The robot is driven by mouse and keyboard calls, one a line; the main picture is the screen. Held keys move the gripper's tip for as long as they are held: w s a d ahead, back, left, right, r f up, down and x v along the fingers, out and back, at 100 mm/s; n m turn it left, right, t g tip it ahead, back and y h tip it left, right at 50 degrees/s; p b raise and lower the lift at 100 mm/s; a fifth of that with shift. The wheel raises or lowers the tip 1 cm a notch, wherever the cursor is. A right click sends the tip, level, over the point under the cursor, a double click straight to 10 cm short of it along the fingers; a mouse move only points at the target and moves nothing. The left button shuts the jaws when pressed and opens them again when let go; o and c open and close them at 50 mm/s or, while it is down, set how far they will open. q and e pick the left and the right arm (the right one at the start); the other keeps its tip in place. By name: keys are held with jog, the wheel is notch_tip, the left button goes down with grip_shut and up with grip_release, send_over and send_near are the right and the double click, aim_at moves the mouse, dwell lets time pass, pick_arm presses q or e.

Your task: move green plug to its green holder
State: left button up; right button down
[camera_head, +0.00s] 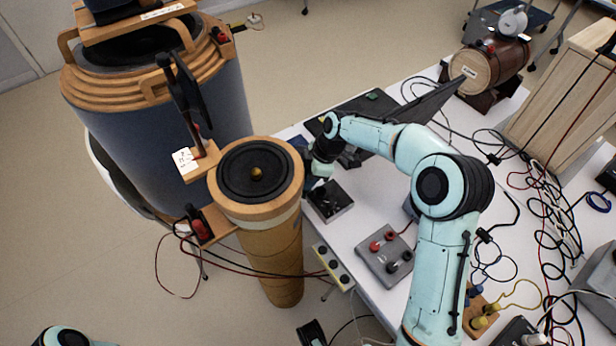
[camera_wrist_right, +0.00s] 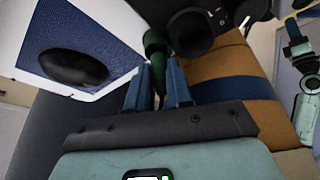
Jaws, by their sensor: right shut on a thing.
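My right gripper (camera_head: 318,163) is beside the top of the wooden tube speaker, partly hidden behind its rim in the head view. In the right wrist view, my right gripper (camera_wrist_right: 158,74) has its blue fingers shut on the green plug (camera_wrist_right: 154,44). The plug's rounded green end sticks out beyond the fingertips, close to a dark box with a round opening (camera_wrist_right: 190,31). I cannot make out the plug in the head view. I cannot pick out a green holder in either view. My left gripper is out of view.
The tube speaker (camera_head: 283,253) stands left of the white table (camera_head: 362,222). A black box (camera_head: 330,200) and a grey box with red and black knobs (camera_head: 386,254) lie near the table's edge. Loose cables (camera_head: 548,232) cover the right side. A large blue-grey speaker (camera_head: 165,130) stands at left.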

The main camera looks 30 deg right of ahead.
jog(key=shift+f, duration=0.3)
jog(key=c, duration=0.6)
grip_release()
jog(key=shift+o, duration=0.2)
jog(key=shift+r+p, duration=1.6)
jog(key=shift+r, duration=1)
